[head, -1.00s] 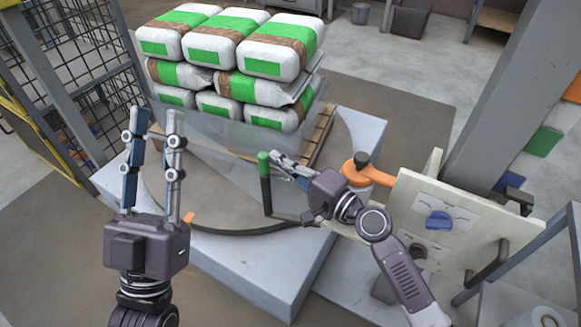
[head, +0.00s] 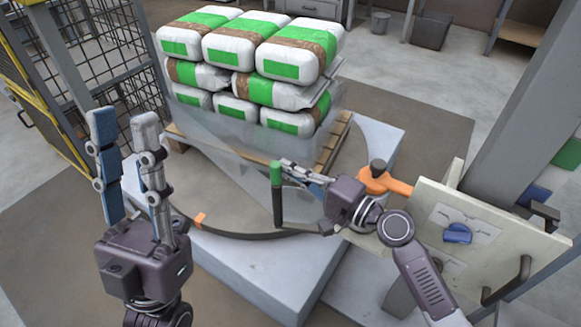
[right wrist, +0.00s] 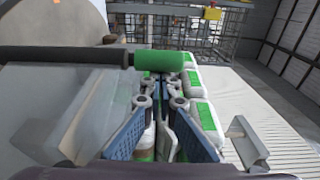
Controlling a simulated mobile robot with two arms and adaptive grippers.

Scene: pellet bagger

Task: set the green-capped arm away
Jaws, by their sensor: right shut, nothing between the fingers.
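The green-capped arm is a dark upright rod (head: 278,208) with a green cap (head: 276,174), standing over the near side of the round turntable. In the right wrist view the rod (right wrist: 65,55) crosses the top and ends in the green cap (right wrist: 158,61). My right gripper (head: 286,165) is shut and empty, its fingertips close beside the cap on its right; whether they touch it I cannot tell. My left gripper (head: 122,116) is open and empty, fingers pointing up, left of the turntable.
Stacked white and green bags (head: 250,65) stand on a wooden pallet (head: 335,140) behind the rod, partly behind clear film. An orange piece with a dark knob (head: 384,180) and a panel with a blue knob (head: 457,233) are at right. A mesh fence (head: 95,75) stands at left.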

